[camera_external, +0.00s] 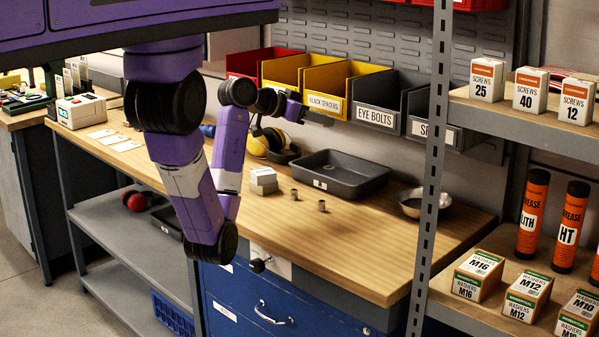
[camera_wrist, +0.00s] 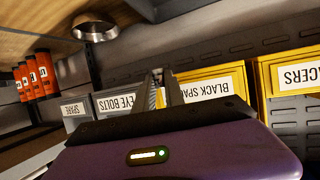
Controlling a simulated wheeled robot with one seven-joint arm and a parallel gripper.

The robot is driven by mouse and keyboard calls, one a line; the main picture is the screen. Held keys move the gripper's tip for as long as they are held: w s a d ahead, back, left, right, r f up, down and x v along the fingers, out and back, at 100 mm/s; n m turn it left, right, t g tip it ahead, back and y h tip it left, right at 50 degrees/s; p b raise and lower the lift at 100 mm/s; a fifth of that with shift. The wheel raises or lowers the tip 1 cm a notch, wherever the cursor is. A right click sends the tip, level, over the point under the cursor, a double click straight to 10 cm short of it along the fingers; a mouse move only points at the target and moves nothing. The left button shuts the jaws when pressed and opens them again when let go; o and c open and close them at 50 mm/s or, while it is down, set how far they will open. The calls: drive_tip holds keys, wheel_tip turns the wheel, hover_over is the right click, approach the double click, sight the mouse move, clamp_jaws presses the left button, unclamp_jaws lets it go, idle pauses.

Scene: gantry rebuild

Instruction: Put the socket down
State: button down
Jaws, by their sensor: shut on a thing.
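My gripper (camera_external: 322,119) is high above the workbench, pointing right, in front of the yellow and grey bins. The wrist view shows its two fingers (camera_wrist: 161,82) close together on a small metallic piece (camera_wrist: 159,97), which appears to be the socket; most of it is hidden between them. In the external view the held piece is too small to make out. Two other small metal sockets (camera_external: 294,194) (camera_external: 322,206) stand upright on the wooden bench top (camera_external: 378,246), well below my gripper.
The black spacers bin (camera_external: 324,104) and eye bolts bin (camera_external: 375,115) hang behind my gripper. The front bench area is clear.

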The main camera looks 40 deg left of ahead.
drive_tip(key=s+d+r+m+g+h, duration=0.1)
drive_tip(key=s+d+m+h, duration=0.25)
drive_tip(key=d, duration=0.45)
drive_tip(key=b, duration=0.2)
hover_over(333, 219)
drive_tip(key=shift+n+y, duration=0.45)
wheel_tip(333, 219, down, 16)
drive_tip(key=shift+w+r, duration=0.1)
drive_tip(key=shift+r, duration=0.05)
drive_tip(key=shift+f, duration=2.4)
drive_tip(key=shift+f, duration=0.4)
drive_tip(key=shift+f+b, duration=0.2)
drive_tip(key=shift+b, duration=0.15)
drive_tip(key=c, duration=1.4)
unclamp_jaws()
